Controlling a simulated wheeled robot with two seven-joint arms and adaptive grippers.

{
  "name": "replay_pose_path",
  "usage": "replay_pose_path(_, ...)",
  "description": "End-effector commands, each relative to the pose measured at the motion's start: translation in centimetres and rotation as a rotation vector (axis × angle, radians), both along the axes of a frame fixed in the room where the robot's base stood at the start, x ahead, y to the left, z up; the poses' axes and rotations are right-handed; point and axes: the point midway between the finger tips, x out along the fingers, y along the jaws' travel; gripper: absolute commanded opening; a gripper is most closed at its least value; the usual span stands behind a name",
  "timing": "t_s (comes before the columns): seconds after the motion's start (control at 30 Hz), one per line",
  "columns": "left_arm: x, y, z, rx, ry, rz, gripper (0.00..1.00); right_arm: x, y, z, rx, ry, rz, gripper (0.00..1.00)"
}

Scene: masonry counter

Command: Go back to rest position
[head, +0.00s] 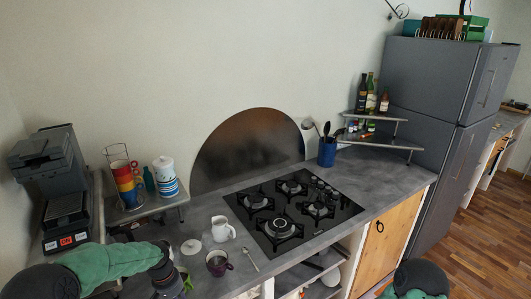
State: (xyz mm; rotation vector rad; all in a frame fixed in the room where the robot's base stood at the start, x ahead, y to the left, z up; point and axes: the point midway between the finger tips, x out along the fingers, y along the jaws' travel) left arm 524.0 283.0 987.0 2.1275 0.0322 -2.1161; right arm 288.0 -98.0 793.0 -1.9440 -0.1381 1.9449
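My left arm comes in from the lower left, with green and black parts. My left gripper (167,286) is dark and sits at the front left of the counter (205,205), beside a green mug (186,278). Its fingers are too small and dark to tell open from shut, and I cannot tell whether it touches the mug. Only a green and black part of my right arm shows at the bottom right edge; its gripper is out of the picture.
A dark purple mug (217,264), a spoon (251,258), a white lid (191,247) and a white jug (222,228) stand or lie near the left gripper. A gas hob (290,215) is to the right. A coffee machine (62,190) stands left. A grey fridge (440,110) stands right.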

Motion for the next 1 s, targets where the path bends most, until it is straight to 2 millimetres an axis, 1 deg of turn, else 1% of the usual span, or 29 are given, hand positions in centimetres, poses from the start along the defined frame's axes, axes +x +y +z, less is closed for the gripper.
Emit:
replay_pose_path(0.03,-0.5,-0.8,-1.4,-0.016,0.005,-0.006,0.42,-0.1,0.0,-0.3,0.0,0.001,0.0,0.4)
replay_pose_path(0.17,-1.6,-3.2,-4.9,-0.062,0.002,-0.02,0.42,-0.1,0.0,-0.9,0.0,0.001,0.0,0.4)
replay_pose_path(0.27,-3.1,-5.6,-8.3,-0.106,0.0,-0.025,0.42,-0.1,0.0,-1.6,0.0,0.001,0.0,0.4)
replay_pose_path(0.37,-5.7,-8.7,-12.7,-0.162,0.0,-0.026,0.42,0.0,0.0,-2.5,0.0,0.001,0.0,0.4)
replay_pose_path(0.4,-7.0,-10.1,-14.6,-0.185,0.001,-0.022,0.42,-0.1,0.0,-2.9,0.0,0.001,0.0,0.4)
replay_pose_path(0.47,-9.3,-12.1,-17.2,-0.217,0.001,-0.011,0.42,-0.1,0.0,-3.5,0.0,0.001,0.0,0.4)
replay_pose_path(0.5,-10.9,-13.3,-18.8,-0.235,0.001,-0.002,0.42,-0.1,0.0,-4.0,0.0,0.001,0.0,0.4)
replay_pose_path(0.57,-13.4,-14.9,-20.9,-0.255,0.0,0.014,0.42,-0.1,0.0,-4.6,0.0,0.001,0.0,0.4)
replay_pose_path(0.6,-15.1,-15.8,-22.1,-0.264,0.0,0.025,0.42,-0.1,0.0,-4.9,0.0,0.001,0.0,0.4)
replay_pose_path(0.7,-18.8,-17.3,-24.2,-0.273,0.001,0.053,0.42,-0.1,0.0,-5.7,0.0,0.001,0.0,0.4)
replay_pose_path(0.8,-21.5,-18.1,-25.3,-0.27,0.001,0.073,0.42,-0.1,0.0,-6.2,0.0,0.001,0.0,0.4)
replay_pose_path(0.9,-23.1,-18.4,-25.8,-0.264,-0.001,0.086,0.42,-0.1,0.0,-6.4,0.0,0.001,0.0,0.4)
replay_pose_path(1.0,-23.7,-18.5,-25.9,-0.26,-0.003,0.089,0.42,-0.1,0.0,-6.4,0.0,0.001,0.0,0.4)
